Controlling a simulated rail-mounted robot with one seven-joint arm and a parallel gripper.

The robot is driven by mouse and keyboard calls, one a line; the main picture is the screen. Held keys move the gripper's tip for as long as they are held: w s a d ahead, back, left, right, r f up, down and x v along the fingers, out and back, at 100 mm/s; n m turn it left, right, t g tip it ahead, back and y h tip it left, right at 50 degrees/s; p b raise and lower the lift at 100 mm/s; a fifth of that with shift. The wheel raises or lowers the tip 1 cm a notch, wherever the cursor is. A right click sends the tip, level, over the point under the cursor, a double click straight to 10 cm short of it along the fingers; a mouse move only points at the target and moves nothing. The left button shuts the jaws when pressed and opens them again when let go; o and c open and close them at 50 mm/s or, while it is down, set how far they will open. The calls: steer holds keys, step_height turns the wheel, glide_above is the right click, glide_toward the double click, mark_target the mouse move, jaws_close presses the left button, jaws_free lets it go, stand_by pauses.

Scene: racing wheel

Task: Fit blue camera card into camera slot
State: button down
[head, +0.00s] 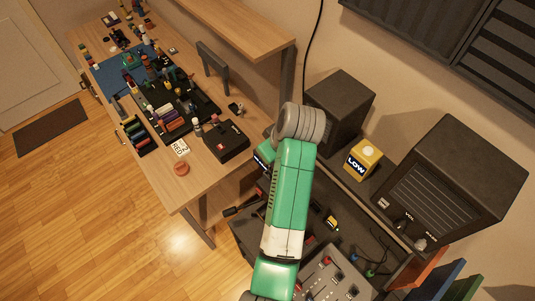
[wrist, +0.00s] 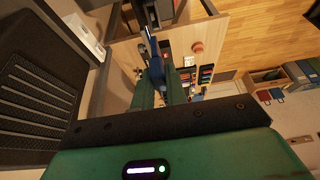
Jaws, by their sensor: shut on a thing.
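A blue piece (wrist: 156,68), which looks like the blue camera card, sits between the green fingers of my gripper (wrist: 158,84) in the wrist view. My gripper is shut on it and holds it in the air. In the head view my gripper (head: 264,158) is small and partly hidden behind my green arm, near the right end of the wooden workbench; I cannot make out the card clearly there. I cannot identify the camera slot in either view. A black box (head: 227,141) with a red part on top stands on the bench left of my gripper.
Dark speakers (head: 455,185), a yellow LOW box (head: 362,160) and a control panel (head: 325,275) crowd the right. Open floor lies left.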

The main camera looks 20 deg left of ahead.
steer(key=shift+r+p, duration=0.15)
steer(key=shift+p, duration=0.2)
step_height(320, 180, down, 6)
steer(key=b, duration=0.3)
steer(key=shift+p, duration=0.7)
stand_by(1.4)
steer(key=shift+f+b, duration=1.05)
steer(key=shift+f, duration=0.85)
steer(key=c, duration=1.3)
jaws_free()
steer(key=shift+c, duration=0.2)
